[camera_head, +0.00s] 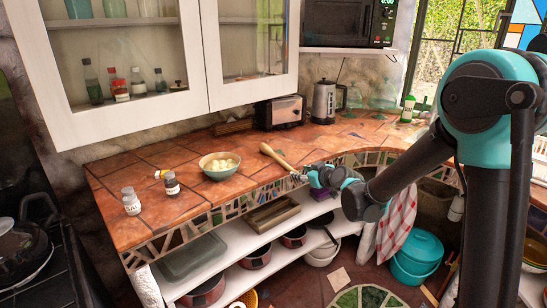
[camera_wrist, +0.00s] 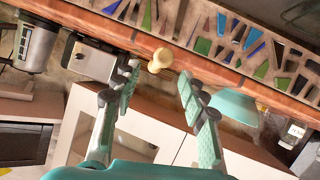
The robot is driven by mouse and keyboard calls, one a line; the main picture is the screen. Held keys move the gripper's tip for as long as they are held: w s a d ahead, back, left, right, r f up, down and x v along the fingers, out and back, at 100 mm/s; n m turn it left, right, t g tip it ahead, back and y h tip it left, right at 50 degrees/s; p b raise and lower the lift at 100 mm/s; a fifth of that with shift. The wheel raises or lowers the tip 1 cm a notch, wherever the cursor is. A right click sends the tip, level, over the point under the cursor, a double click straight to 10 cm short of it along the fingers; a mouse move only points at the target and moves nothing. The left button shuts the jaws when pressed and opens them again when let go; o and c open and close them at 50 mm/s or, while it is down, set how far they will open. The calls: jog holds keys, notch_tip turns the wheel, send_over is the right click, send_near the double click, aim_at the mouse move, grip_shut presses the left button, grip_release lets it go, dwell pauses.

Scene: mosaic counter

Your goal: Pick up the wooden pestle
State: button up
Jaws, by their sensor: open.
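The wooden pestle (camera_head: 277,157) lies on the tiled counter (camera_head: 151,197) near its front edge, with its handle end toward the edge. In the wrist view its rounded pale end (camera_wrist: 160,60) shows between the fingertips, seemingly a little beyond them; most of its length is hidden. My gripper (camera_head: 299,177) is at the counter's front edge, just right of and below the pestle. In the wrist view my gripper (camera_wrist: 158,82) has its two teal fingers spread apart with nothing held. I cannot tell whether either finger touches the pestle.
A salt shaker (camera_head: 131,201) and a dark shaker (camera_head: 171,184) are farther left. A toaster (camera_head: 280,112) and a kettle (camera_head: 325,102) stand behind. An open shelf (camera_head: 240,243) lies below the counter.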

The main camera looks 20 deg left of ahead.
aim_at(295, 171)
jog(key=shift+x, duration=2.6)
jog(key=shift+s+f, duration=0.1)
jog(key=shift+c, duration=0.4)
grip_shut()
